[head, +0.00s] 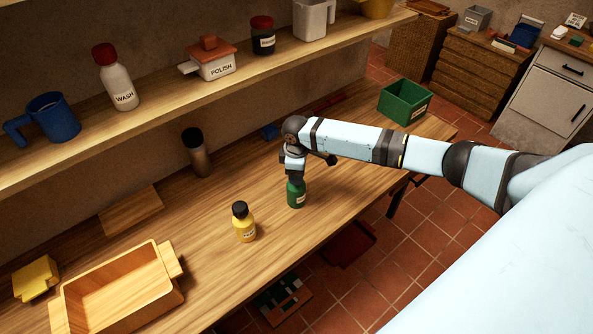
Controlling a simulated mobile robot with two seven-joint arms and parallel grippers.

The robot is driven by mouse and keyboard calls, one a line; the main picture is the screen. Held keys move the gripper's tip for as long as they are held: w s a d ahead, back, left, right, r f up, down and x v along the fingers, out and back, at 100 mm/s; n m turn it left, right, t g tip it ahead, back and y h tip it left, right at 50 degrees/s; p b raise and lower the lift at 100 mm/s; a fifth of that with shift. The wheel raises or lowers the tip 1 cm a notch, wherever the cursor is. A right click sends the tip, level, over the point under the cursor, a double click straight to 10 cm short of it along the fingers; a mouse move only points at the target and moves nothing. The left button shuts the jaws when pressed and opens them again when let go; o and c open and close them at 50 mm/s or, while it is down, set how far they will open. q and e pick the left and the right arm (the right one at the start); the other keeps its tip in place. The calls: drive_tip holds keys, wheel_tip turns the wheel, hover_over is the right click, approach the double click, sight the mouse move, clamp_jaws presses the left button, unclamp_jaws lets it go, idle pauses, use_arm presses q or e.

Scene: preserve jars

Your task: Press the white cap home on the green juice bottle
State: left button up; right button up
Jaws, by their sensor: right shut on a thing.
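The green juice bottle (297,194) stands upright on the wooden bench, right of the yellow bottle. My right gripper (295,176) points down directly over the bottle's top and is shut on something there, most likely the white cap. I cannot make out the cap apart from the fingers, nor tell how it sits on the neck. The gripper and wrist hide the bottle's mouth. My left gripper is not in view.
A yellow bottle with a dark cap (244,223) stands close on the left. A dark-topped brown cylinder (196,153) stands behind, a green box (405,101) at the far right, and a wooden tray (150,297) at front left. A shelf (150,113) with several containers runs above the bench.

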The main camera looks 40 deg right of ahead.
drive_tip(key=o, duration=0.9)
wheel_tip(320, 180, up, 14)
drive_tip(key=b, duration=0.1)
drive_tip(key=shift+f, duration=0.1)
